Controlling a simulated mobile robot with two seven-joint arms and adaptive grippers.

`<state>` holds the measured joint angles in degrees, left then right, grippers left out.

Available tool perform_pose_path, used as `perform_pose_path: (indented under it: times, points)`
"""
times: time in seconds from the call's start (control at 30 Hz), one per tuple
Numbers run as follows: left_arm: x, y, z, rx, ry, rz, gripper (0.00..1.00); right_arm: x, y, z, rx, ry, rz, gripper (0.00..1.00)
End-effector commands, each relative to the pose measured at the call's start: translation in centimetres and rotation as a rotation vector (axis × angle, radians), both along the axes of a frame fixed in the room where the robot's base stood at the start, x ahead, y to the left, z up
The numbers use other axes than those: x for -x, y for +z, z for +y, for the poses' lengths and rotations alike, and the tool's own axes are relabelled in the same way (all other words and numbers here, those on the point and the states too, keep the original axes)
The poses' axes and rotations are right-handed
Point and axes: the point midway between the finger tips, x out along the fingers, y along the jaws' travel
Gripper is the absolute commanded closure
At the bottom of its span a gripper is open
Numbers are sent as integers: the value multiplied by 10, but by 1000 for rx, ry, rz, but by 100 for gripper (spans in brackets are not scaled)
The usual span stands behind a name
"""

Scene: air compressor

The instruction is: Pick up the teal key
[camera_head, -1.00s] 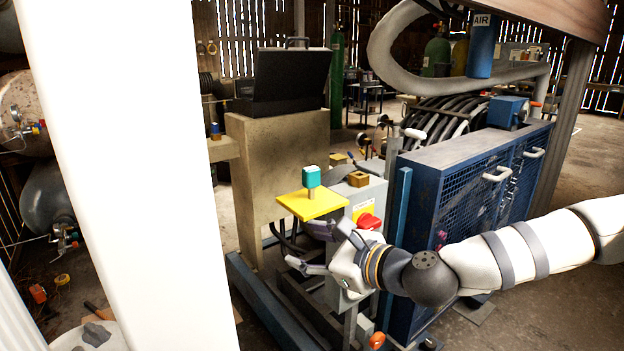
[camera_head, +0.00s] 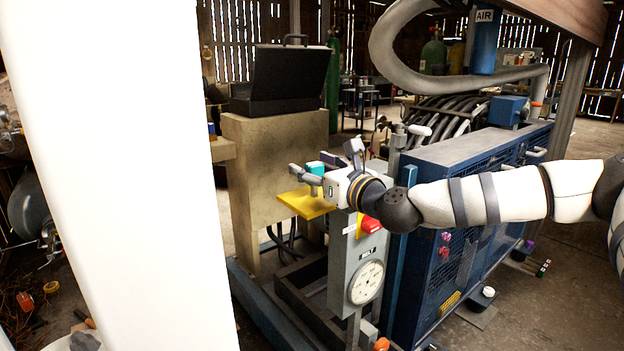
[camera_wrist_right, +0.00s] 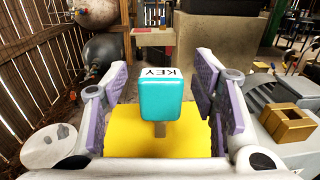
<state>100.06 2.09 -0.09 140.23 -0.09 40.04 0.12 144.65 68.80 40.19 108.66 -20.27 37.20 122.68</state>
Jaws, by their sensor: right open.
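The teal key (camera_wrist_right: 160,98) stands upright on the yellow plate (camera_wrist_right: 120,133), with a "KEY" label on its top face and a short brown stem below. In the head view the teal key (camera_head: 316,168) shows only in part, beside the hand, above the yellow plate (camera_head: 305,204). My right gripper (camera_head: 308,163) is open, level with the key. In the right wrist view the purple-padded fingers of my right gripper (camera_wrist_right: 160,95) stand on either side of the key, with a visible gap on each side. My left gripper is not in view.
A grey control box with a red knob (camera_head: 370,224) and a round gauge (camera_head: 366,282) stands below my right wrist. A blue compressor cabinet (camera_head: 450,260) is on the right. A brown square socket (camera_wrist_right: 287,123) sits right of the plate. A white column fills the left.

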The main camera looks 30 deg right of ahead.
Motion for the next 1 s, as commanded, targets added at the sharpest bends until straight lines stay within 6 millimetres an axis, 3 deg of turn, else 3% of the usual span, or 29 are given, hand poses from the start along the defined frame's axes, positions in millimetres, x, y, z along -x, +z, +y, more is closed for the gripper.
perform_pose_path:
  times: [0.17,0.4,0.7,0.77,1.0]
  points:
    - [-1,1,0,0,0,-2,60,0,2,0,0,-1,-2,47]
    - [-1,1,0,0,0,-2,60,0,2,0,0,-1,-2,99]
    - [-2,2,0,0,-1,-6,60,0,6,0,1,-1,-4,99]
    - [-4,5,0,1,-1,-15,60,0,17,-1,1,-2,-8,99]
    - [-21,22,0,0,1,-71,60,2,84,0,1,-1,-17,99]
